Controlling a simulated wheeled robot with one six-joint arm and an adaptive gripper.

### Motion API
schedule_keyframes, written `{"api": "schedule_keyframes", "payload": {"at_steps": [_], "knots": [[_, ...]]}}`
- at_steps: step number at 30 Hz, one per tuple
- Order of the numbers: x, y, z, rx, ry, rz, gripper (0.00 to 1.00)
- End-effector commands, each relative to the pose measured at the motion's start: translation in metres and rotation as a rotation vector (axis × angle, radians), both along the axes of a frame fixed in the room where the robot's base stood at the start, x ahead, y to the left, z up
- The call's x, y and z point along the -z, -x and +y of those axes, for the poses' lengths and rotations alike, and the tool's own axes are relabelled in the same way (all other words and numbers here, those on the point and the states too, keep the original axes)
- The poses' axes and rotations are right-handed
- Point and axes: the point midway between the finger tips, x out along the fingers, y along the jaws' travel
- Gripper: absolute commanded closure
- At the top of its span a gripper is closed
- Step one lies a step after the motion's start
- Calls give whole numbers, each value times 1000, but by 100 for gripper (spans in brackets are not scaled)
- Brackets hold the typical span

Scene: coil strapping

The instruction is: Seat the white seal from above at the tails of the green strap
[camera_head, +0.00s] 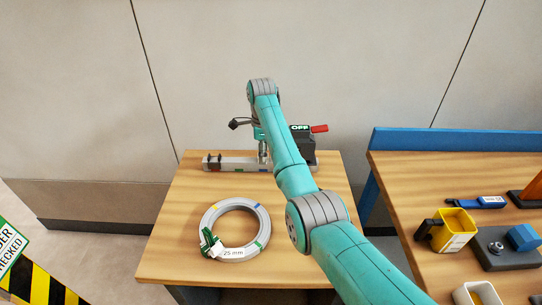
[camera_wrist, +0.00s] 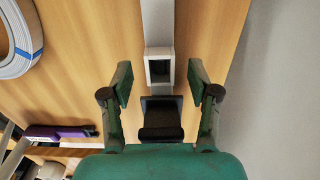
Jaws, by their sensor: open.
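A grey coil (camera_head: 217,208) lies flat at the front of the wooden table; part of it shows in the wrist view (camera_wrist: 22,62). A green strap (camera_head: 210,240) is around its front-left side, with dark green loops or tails bunched there. A white square frame, open in the middle, possibly the white seal (camera_wrist: 159,53), sits in line with a grey rail, ahead of a black block (camera_wrist: 160,118). My gripper (camera_wrist: 161,84) is open, its fingers on either side of that line, touching nothing visible. In the head view my gripper (camera_head: 264,153) is over the rail, mostly hidden by my arm.
The grey rail (camera_head: 235,164) runs along the table's back, beside a dark machine (camera_head: 303,143) with an OFF sign and red handle. A second bench at right holds a yellow cup (camera_head: 457,229) and a dark block (camera_head: 505,256). The table (camera_head: 172,235) is bare around the coil.

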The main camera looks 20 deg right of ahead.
Motion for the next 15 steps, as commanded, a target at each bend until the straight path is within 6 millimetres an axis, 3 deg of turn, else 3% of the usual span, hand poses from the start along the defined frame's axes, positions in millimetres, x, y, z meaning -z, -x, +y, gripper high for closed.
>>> {"api": "schedule_keyframes", "payload": {"at_steps": [8,15], "knots": [[6,0,5,1,0,-2,40],[6,0,5,0,0,-2,93]]}}
